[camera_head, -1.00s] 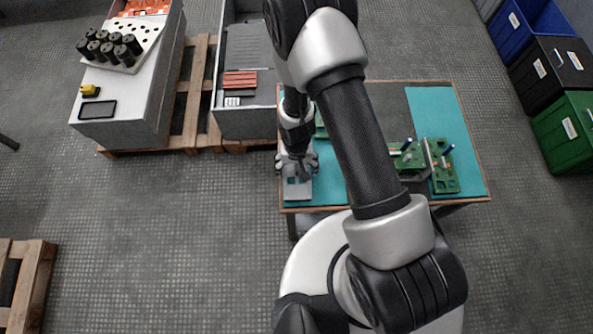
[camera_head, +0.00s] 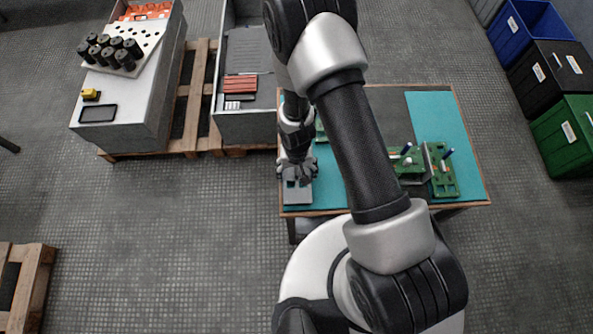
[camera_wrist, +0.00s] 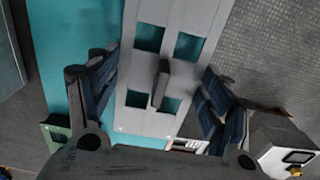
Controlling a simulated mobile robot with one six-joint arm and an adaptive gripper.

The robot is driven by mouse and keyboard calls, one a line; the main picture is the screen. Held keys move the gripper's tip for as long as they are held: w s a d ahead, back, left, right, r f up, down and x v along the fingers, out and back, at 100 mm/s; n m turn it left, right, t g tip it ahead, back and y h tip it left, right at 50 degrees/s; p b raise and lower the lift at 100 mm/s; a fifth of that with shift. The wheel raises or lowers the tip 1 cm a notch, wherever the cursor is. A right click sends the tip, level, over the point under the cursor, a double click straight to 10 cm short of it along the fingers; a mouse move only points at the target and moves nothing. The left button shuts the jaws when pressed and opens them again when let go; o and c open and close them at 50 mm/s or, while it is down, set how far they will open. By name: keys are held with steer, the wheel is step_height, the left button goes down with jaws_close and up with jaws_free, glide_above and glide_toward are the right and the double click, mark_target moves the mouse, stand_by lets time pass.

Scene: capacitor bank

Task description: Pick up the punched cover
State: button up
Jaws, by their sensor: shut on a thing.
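The punched cover (camera_wrist: 149,75) is a flat grey plate with square holes and a raised tab or handle in its middle. In the head view the cover (camera_head: 298,197) is at the left front corner of the table, partly hidden under my gripper (camera_head: 297,172). In the wrist view my gripper (camera_wrist: 160,92) has one dark finger at each side of the cover, and it is shut on it. The exact contact is hard to see. I cannot tell whether the cover touches the table or is just above it.
The table has teal mats (camera_head: 440,115) and green fixtures (camera_head: 443,178) on its right. A grey bin (camera_head: 243,125) and a grey box with black cylinders (camera_head: 110,48) stand on a pallet at left. Blue, black and green crates (camera_head: 567,135) stand at right.

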mark_target(296, 170)
step_height(296, 170, up, 20)
steer(key=p, duration=0.6)
steer(key=shift+p, duration=0.35)
steer(key=shift+f, duration=0.1)
